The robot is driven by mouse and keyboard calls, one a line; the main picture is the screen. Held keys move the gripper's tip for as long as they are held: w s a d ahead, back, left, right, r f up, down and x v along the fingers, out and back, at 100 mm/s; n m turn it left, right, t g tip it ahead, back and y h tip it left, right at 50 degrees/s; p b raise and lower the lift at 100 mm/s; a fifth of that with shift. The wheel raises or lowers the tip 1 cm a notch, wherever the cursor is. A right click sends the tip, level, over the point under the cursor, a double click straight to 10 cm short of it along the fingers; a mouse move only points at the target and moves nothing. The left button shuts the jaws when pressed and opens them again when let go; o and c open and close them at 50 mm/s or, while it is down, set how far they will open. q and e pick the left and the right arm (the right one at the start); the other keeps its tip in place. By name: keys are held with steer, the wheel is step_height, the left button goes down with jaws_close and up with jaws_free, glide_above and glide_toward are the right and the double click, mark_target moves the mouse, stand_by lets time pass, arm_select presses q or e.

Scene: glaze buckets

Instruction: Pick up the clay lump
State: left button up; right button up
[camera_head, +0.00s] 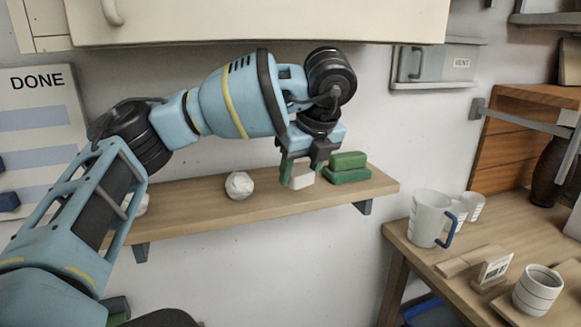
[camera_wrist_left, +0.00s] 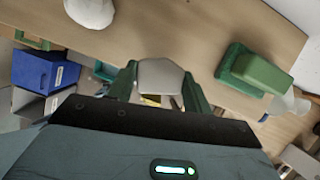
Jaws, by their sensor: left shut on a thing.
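My left gripper (camera_head: 302,172) is shut on a pale, smooth, faceted lump (camera_head: 301,182), possibly the clay lump. In the left wrist view the lump (camera_wrist_left: 160,76) sits between the two green fingers of the gripper (camera_wrist_left: 160,88). In the head view it shows in front of the wooden shelf (camera_head: 200,213), and I cannot tell surely whether it is clear of the shelf. A rough white ball-like lump (camera_head: 239,185) rests on the shelf to the left, apart from the gripper; it shows in part at the top of the wrist view (camera_wrist_left: 92,10). My right gripper is not in view.
Stacked green blocks (camera_head: 347,175) lie on the shelf just right of the gripper. Another white thing (camera_head: 142,204) is partly hidden behind my left arm. A cabinet (camera_head: 260,22) hangs above. A jug (camera_head: 426,217) and cups stand on the right table.

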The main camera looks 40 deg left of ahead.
arm_select(q)
steer(key=s+d, duration=0.4)
steer(key=d, duration=0.8)
steer(key=shift+d+p, duration=0.4)
steer(key=shift+p, duration=0.05)
